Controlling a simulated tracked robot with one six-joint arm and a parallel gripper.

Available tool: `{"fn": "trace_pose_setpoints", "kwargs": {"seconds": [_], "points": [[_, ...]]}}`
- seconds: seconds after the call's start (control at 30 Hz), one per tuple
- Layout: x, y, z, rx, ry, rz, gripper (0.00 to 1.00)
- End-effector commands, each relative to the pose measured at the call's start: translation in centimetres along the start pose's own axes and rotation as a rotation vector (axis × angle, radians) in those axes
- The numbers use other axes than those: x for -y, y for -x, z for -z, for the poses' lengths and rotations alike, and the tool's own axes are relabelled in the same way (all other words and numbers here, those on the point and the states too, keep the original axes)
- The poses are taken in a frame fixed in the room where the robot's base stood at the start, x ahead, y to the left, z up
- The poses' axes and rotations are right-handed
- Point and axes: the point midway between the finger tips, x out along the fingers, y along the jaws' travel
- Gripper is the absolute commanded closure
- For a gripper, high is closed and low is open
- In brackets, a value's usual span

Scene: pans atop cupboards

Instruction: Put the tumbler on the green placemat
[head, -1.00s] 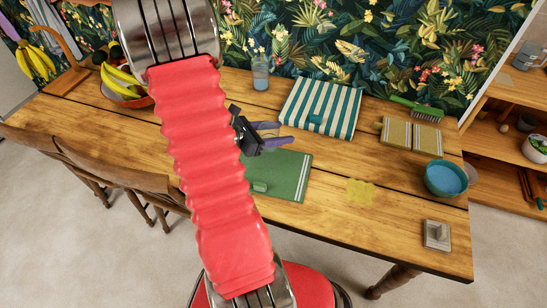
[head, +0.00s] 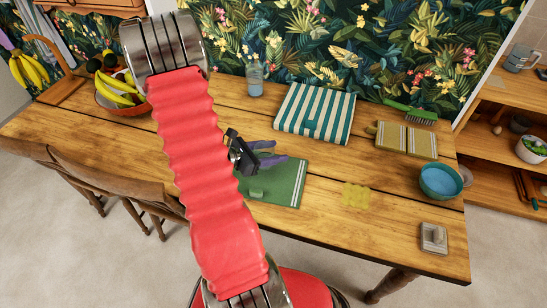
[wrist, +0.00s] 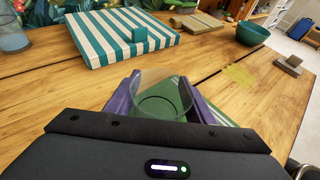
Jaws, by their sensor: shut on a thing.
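A clear tumbler (wrist: 163,97) stands between the purple fingers of my gripper (wrist: 163,94) in the wrist view. My gripper is shut on it. In the head view my gripper (head: 275,161) is over the far edge of the green placemat (head: 291,188); the tumbler is hard to make out there. The green placemat also shows in the wrist view (wrist: 214,116), partly behind and through the tumbler. I cannot tell whether the tumbler's base touches the mat. My red arm hides part of the table to the left of the mat.
A bluish glass (head: 255,80) stands at the back, beside a striped folded cloth (head: 316,112). To the right are a yellow cloth (head: 355,195), an olive mat (head: 402,139), a green brush (head: 408,112), a teal bowl (head: 440,182) and a grey block (head: 433,238). A fruit bowl (head: 120,105) is at left.

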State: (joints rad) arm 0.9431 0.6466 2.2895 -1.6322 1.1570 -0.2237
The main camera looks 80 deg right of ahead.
Motion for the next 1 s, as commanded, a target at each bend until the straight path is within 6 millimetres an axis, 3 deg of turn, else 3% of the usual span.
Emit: {"fn": "trace_pose_setpoints", "kwargs": {"seconds": [0.3, 0.7, 0.73, 1.0], "points": [[0.0, -1.1, 2.8, 0.0, 0.001, 0.001, 0.77], [0.1, -1.3, 3.0, 0.0, -0.001, 0.002, 0.77], [0.1, -1.3, 3.0, 0.0, -0.001, 0.002, 0.5], [0.1, -1.3, 3.0, 0.0, -0.001, 0.002, 0.32]]}}
